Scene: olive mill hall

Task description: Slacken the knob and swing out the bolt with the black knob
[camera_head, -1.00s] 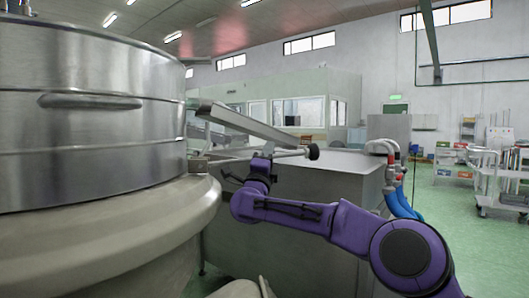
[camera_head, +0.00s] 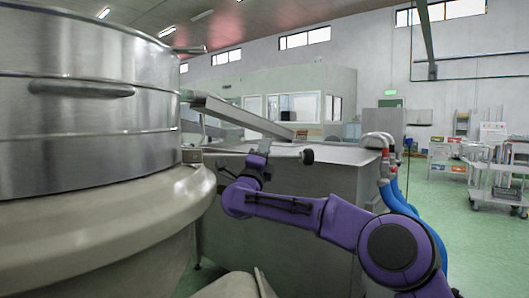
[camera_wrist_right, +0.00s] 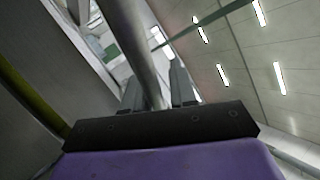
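The bolt (camera_head: 285,155) is a thin metal rod, nearly level, reaching right from the side of the big steel vessel (camera_head: 85,135). Its round black knob (camera_head: 307,156) is at the free right end. My right gripper (camera_head: 259,154) is on the rod, a little left of the knob. The right wrist view shows the rod (camera_wrist_right: 137,45) running between the two fingers (camera_wrist_right: 157,92), close to both, so it looks shut on it. The rod's root at the vessel is partly hard to make out. My left gripper is not in view.
A sloping metal chute (camera_head: 240,117) passes just above the rod. The vessel's wide beige rim (camera_head: 120,225) lies left. Open floor and a trolley (camera_head: 495,178) are right.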

